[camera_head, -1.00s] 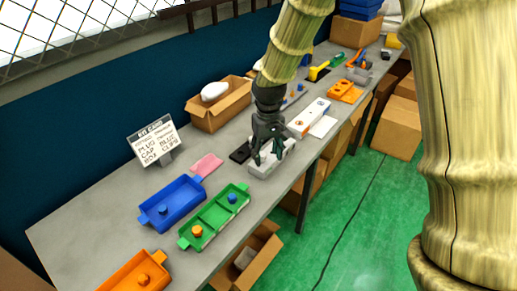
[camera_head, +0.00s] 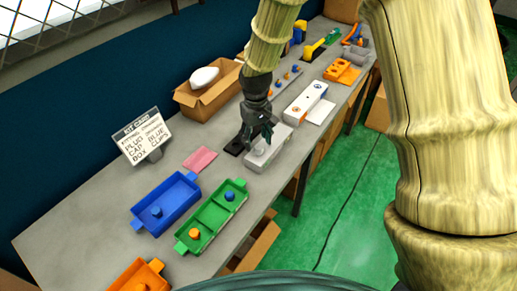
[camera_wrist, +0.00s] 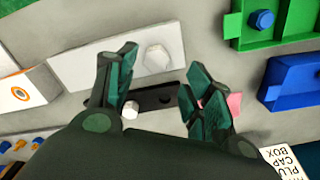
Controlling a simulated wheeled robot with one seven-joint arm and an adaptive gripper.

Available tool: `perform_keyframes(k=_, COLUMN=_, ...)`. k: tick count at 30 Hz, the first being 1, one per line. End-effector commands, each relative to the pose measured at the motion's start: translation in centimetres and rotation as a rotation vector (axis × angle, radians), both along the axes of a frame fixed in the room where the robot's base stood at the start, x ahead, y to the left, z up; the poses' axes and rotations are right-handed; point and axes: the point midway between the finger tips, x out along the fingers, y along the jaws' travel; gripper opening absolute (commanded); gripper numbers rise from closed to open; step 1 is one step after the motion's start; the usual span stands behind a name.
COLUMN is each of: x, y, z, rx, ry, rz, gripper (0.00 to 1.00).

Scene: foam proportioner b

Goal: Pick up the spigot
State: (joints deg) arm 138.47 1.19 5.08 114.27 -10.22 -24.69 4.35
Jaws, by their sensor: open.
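No part is labelled as the spigot. A pale hexagonal piece (camera_wrist: 158,57) stands on a light grey block (camera_wrist: 85,68) in the wrist view; it may be the spigot, but I cannot be sure. The block also shows in the head view (camera_head: 261,160). A black plate (camera_wrist: 156,97) with holes lies beside the block, with a small white peg (camera_wrist: 130,109) at one end. In the head view my gripper (camera_head: 257,140) hides part of the block.
A blue tray (camera_head: 167,205), a green two-part tray (camera_head: 212,218) and an orange tray (camera_head: 138,277) stand on the near bench. A pink pad (camera_head: 200,159), a sign (camera_head: 142,136), an open carton (camera_head: 207,97) and a white panel (camera_head: 305,101) are nearby.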

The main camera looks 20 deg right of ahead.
Motion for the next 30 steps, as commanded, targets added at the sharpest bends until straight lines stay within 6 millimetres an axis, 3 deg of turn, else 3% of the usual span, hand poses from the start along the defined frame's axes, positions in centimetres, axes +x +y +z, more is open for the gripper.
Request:
perform_keyframes(k=18, x=-0.1, y=-0.7, z=-4.8, rx=0.000, ry=0.001, rz=-0.001, gripper=0.52)
perform_keyframes(k=28, x=-0.1, y=-0.7, z=-5.2, rx=0.000, ry=0.001, rz=0.000, gripper=0.52)
perform_keyframes(k=30, x=-0.1, y=-0.7, z=-5.2, rx=0.000, ry=0.000, rz=0.000, gripper=0.41)
